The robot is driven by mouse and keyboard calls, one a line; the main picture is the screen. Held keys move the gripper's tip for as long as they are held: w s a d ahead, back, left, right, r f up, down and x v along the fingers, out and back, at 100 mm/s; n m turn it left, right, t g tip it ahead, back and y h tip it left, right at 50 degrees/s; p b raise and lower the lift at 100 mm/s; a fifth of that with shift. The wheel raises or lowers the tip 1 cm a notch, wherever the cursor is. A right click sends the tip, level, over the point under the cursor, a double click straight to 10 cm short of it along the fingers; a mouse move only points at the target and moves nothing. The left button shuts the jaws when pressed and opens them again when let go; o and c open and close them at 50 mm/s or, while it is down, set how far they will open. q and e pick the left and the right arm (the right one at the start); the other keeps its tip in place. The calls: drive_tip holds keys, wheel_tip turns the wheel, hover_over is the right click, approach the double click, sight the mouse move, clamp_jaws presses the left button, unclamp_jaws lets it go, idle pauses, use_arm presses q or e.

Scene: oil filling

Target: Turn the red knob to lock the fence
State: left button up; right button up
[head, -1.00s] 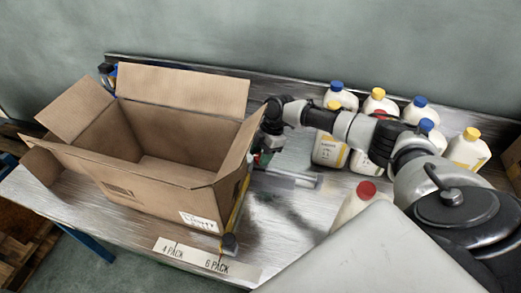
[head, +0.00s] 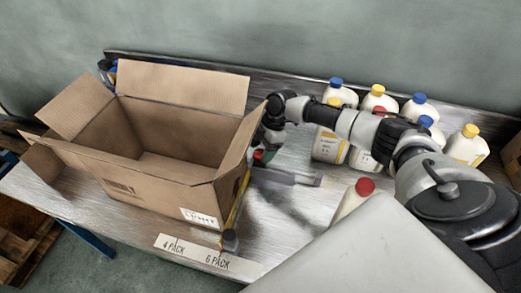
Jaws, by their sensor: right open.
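The red knob (head: 258,155) is a small red spot beside the right side of the open cardboard box (head: 150,180). My right gripper (head: 264,146) is open and points down right at the knob; its fingers are small and partly hidden by the box flap, so contact cannot be told. The fence (head: 236,207) is a thin bar with a yellow edge along the box's right side, partly hidden by the box. A grey metal bracket (head: 290,176) extends right from the knob. My left gripper is out of view.
Several white bottles (head: 465,147) with blue, yellow and red caps stand at the back right of the metal table (head: 310,205). One red-capped bottle (head: 352,198) stands nearer the front. A "4 PACK / 6 PACK" label strip (head: 207,257) lies at the front edge.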

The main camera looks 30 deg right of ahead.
drive_tip(key=b+v, duration=0.1)
drive_tip(key=v, duration=0.9)
drive_tip(key=shift+b, duration=0.35)
